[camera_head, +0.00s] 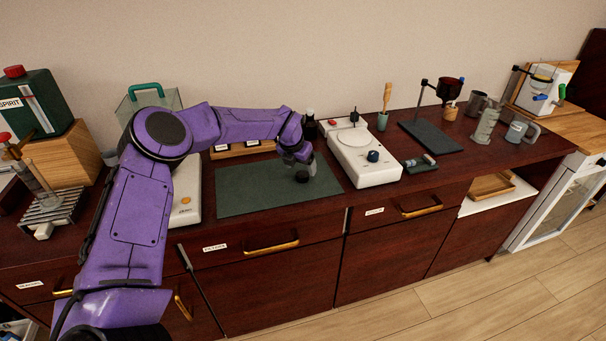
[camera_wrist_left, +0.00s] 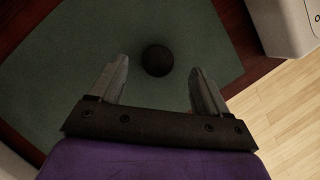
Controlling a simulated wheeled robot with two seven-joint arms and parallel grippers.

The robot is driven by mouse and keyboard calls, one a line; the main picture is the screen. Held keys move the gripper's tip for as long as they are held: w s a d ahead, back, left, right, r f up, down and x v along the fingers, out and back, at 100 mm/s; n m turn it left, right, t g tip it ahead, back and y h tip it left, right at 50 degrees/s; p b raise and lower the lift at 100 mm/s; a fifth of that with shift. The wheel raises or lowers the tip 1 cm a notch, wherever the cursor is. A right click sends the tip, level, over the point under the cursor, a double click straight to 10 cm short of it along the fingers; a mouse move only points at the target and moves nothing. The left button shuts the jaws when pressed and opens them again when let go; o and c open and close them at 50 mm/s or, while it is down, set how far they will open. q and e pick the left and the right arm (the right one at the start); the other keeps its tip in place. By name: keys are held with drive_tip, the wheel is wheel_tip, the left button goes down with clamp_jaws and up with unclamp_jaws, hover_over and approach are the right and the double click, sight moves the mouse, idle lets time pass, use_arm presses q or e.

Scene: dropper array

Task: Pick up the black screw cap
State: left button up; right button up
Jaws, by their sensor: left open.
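The black screw cap (camera_head: 302,177) lies on the dark green mat (camera_head: 240,199) on the counter. In the left wrist view the cap (camera_wrist_left: 157,60) is a dark round shape on the mat, roughly midway across the gap between the fingers and just beyond their tips. My left gripper (camera_head: 300,168) is open and empty, just above the cap in the head view. Its two grey fingers (camera_wrist_left: 158,76) stand apart on either side of the cap's line in the wrist view. Neither finger appears to touch the cap. My right gripper is not in view.
A white device (camera_head: 362,165) with a round plate stands right of the mat. A dark bottle (camera_head: 310,125) and a wooden rack (camera_head: 245,148) stand behind it. A white balance (camera_head: 187,195) is at the left. The mat around the cap is clear.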

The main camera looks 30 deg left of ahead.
sight(302, 174)
use_arm(q)
drive_tip(key=shift+p+x, duration=0.55)
drive_tip(key=shift+x, duration=1.3)
drive_tip(key=shift+s+a+f, duration=0.1)
drive_tip(key=shift+s, duration=0.15)
drive_tip(key=c, duration=1.1)
